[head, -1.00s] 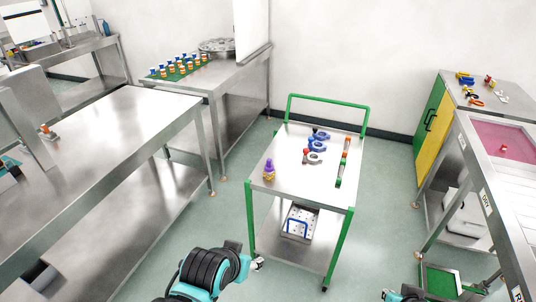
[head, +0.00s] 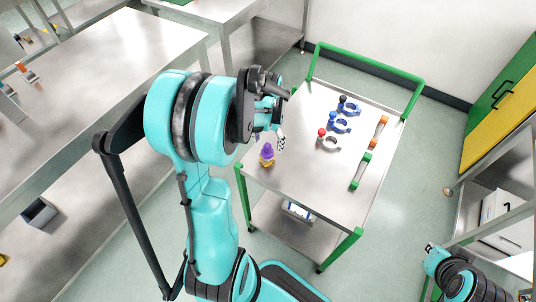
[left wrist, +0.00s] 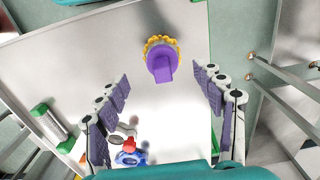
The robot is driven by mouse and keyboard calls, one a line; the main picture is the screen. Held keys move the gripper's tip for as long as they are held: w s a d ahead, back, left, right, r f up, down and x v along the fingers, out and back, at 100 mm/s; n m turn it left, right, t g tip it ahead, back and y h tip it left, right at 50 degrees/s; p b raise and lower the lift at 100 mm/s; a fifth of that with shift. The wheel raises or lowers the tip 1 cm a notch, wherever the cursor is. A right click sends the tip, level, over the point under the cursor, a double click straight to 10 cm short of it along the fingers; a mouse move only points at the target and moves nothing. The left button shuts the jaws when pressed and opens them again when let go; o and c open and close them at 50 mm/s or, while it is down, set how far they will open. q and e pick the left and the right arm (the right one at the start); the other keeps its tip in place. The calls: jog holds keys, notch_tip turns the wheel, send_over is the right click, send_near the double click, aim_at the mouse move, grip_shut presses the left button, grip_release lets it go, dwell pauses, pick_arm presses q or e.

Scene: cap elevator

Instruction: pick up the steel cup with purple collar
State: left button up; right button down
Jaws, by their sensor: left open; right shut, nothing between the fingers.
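The only purple-topped object (head: 267,154) stands on the near left part of the cart top. In the left wrist view the purple-topped object (left wrist: 160,58) lies between the two finger lines, toward the top. My left gripper (head: 279,138) is open and empty, above the cart just beside it in the head view; I see no contact. My right gripper (head: 430,248) is shut and empty, low at the right, away from the cart.
The steel cart top (head: 310,170) has a green handle rail (head: 365,62). Blue clamp-like pieces (head: 340,123) and a grey one with a red knob (head: 328,142) stand behind. Orange (head: 378,133) and green (head: 361,171) bars lie along the right edge. A steel table (head: 110,70) stands left.

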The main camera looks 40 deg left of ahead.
aim_at(267, 153)
pick_arm(q)
jog(key=shift+s+f+b, duration=0.2)
jog(key=shift+f+b, duration=0.2)
jog(key=shift+f, duration=0.7)
jog(key=f, duration=0.1)
jog(key=f+b, duration=0.1)
jog(key=f, duration=0.1)
jog(key=f+b, duration=0.1)
jog(key=f, duration=0.1)
jog(key=shift+w+a+f, duration=0.1)
jog(key=shift+w+a, duration=0.1)
jog(key=shift+w, duration=0.05)
jog(key=shift+c, duration=0.8)
jog(key=c, duration=1.3)
